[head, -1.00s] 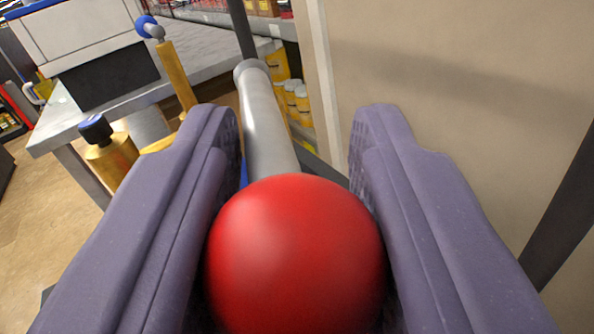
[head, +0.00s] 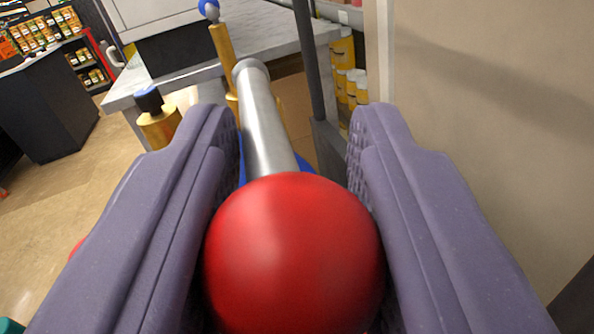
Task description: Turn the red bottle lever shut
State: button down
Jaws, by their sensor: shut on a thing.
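The red ball (head: 294,255) at the end of the lever sits between the two purple fingers of my gripper (head: 294,200). My gripper is shut on this red ball. The lever's grey metal rod (head: 265,125) runs from the ball up and slightly left, away from me, to a rounded end. Part of a blue piece (head: 304,165) shows behind the ball. The red ball hides most of what lies beneath it, and no bottle is clearly visible.
A grey-topped table (head: 125,90) with a white and black box stands behind. Brass fittings (head: 158,128) with blue caps are left of the rod. A beige wall (head: 480,130) and a dark post (head: 308,60) are at the right. Open floor lies left.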

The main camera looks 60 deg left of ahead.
jog(key=c, duration=0.8)
grip_release()
jog(key=shift+w+a+r, duration=0.1)
jog(key=shift+a, duration=0.05)
jog(key=shift+o, duration=0.2)
jog(key=p+v, duration=0.1)
jog(key=v, duration=0.7)
